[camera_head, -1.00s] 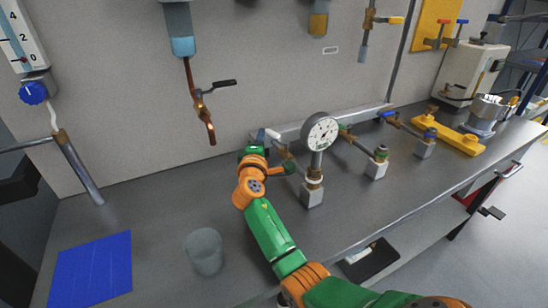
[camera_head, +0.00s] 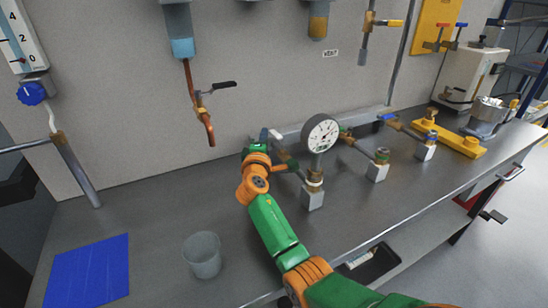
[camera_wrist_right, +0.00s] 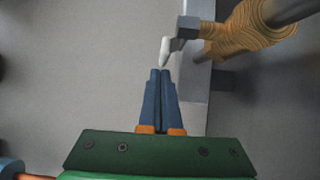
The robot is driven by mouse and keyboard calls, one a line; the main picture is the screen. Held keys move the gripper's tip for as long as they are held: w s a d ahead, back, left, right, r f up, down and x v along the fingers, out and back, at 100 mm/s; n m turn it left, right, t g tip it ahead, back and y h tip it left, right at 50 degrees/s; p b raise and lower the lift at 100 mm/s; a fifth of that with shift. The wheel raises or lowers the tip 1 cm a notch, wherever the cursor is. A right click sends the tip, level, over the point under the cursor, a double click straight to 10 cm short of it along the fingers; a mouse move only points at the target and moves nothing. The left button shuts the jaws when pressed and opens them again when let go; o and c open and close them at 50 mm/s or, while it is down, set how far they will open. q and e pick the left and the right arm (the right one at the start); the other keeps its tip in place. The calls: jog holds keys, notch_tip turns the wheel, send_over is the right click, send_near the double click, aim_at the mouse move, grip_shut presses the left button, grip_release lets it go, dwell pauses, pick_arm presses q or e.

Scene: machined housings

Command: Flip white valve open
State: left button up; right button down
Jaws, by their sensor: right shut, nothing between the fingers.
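The white valve handle (camera_wrist_right: 166,50) is a small white lever with a tapered end, on a grey and brass fitting in the right wrist view. It points down toward my fingertips there. My right gripper (camera_wrist_right: 160,73) is shut and empty, its blue fingers together just below the handle's tip. I cannot tell whether they touch it. In the head view, the right gripper (camera_head: 263,134) is beside the white handle (camera_head: 275,134), left of the round gauge (camera_head: 320,133). My green wrist hides part of the fitting. My left gripper is not in view.
The gauge stands on a metal block (camera_head: 312,198) close to the right of my arm. Blue-handled valve (camera_head: 387,117) piping lies farther right. A clear cup (camera_head: 202,255) and blue mat (camera_head: 88,272) are on the bench at left. A copper pipe valve (camera_head: 203,100) hangs above.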

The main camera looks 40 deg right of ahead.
jog(key=shift+a, duration=0.1)
jog(key=v, duration=0.7)
